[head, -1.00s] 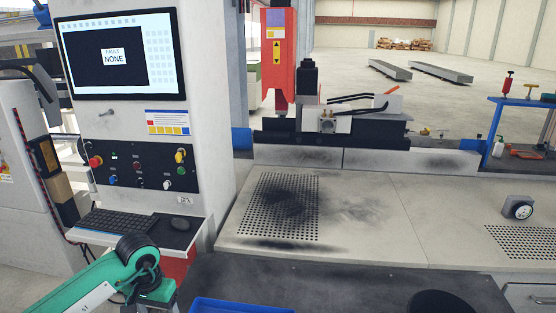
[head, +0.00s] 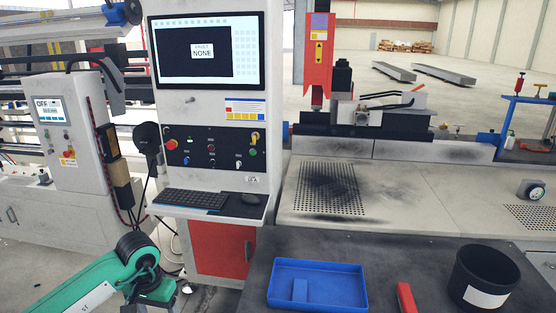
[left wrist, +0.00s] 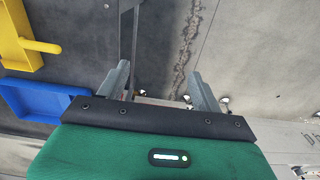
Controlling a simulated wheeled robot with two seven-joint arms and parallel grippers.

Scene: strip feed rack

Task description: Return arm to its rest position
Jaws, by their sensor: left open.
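My left arm (head: 115,275), green with dark joints, comes in at the lower left of the head view, in front of the console. Its gripper is not clearly seen there. In the left wrist view my left gripper (left wrist: 158,78) has its two grey fingers spread wide apart, with nothing between them. Beyond the fingers is grey floor with a rough crack. My right arm and gripper are in neither view.
A dark table holds a blue tray (head: 338,284) with a blue block inside, a red object (head: 406,298) and a black bin (head: 462,282). The console (head: 205,110) stands behind my arm. The wrist view shows a yellow container (left wrist: 18,52) and a blue one (left wrist: 35,98) at left.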

